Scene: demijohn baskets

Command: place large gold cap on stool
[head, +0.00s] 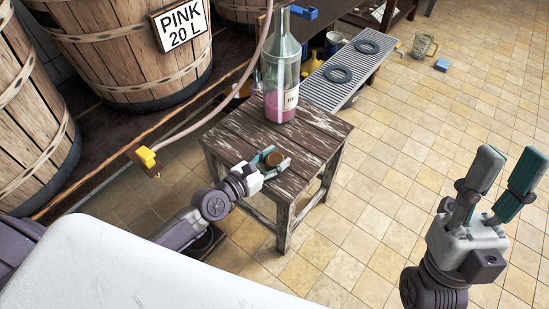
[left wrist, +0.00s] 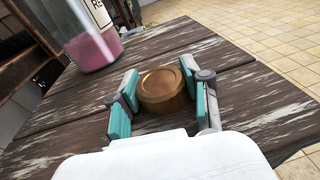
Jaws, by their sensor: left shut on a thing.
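The large gold cap (head: 274,158) is a round brown-gold disc at the stool's near edge. In the left wrist view the cap (left wrist: 162,90) sits between the finger pads, low over the stool top. I cannot tell whether it touches the wood. My left gripper (head: 270,160) is shut on the cap; it also shows in the left wrist view (left wrist: 163,100). The stool (head: 320,137) is dark weathered wood with worn white paint. My right gripper (head: 510,170) is open and empty, raised over the tiled floor at the right.
A glass demijohn (head: 283,75) with pink liquid stands at the stool's back, with a hose (head: 215,112) beside it. Wooden barrels (head: 120,45) line the left. A grey slatted bench (head: 345,72) with dark rings is behind. The stool's right side is clear.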

